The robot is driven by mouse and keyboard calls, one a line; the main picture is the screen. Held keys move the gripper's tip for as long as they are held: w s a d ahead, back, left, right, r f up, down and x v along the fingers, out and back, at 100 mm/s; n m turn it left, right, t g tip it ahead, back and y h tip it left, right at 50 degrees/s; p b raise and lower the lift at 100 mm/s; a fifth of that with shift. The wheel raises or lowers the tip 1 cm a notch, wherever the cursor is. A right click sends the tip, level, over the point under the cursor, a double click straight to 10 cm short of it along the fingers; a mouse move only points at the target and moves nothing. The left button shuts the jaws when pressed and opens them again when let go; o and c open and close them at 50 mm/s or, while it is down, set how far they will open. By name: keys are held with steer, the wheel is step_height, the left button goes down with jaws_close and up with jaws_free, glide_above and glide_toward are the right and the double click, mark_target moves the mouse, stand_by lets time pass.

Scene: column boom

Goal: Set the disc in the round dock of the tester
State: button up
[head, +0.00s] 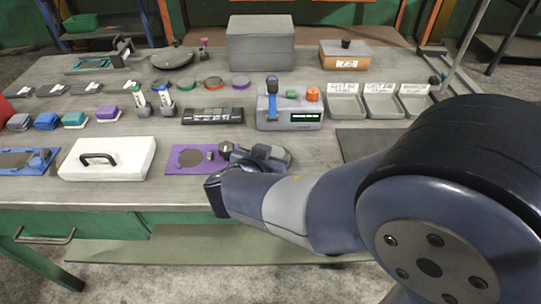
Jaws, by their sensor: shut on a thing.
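The tester (290,118) is a grey box with a dark screen of green text, standing past the middle of the bench. It carries a blue upright part, a green part and an orange knob; I cannot make out its round dock. Several dark discs with coloured rims lie in a row further back, among them a red-rimmed disc (213,82) and a purple-rimmed disc (240,81). My gripper (226,149) is low at the right of a purple plate (176,168), beside a small grey upright part. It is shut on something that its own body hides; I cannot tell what.
A white lid-like block with a black handle (106,158) and a blue plate (24,160) lie to the left. A grey box (260,43) stands behind. My arm covers the right front.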

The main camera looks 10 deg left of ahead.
steer(key=o, duration=1.2)
steer(key=shift+o, duration=0.2)
steer(key=shift+r, duration=0.1)
steer(key=shift+r+p, duration=0.2)
steer(key=shift+p, duration=0.3)
steer(key=v, duration=1.2)
steer(key=shift+f, duration=0.15)
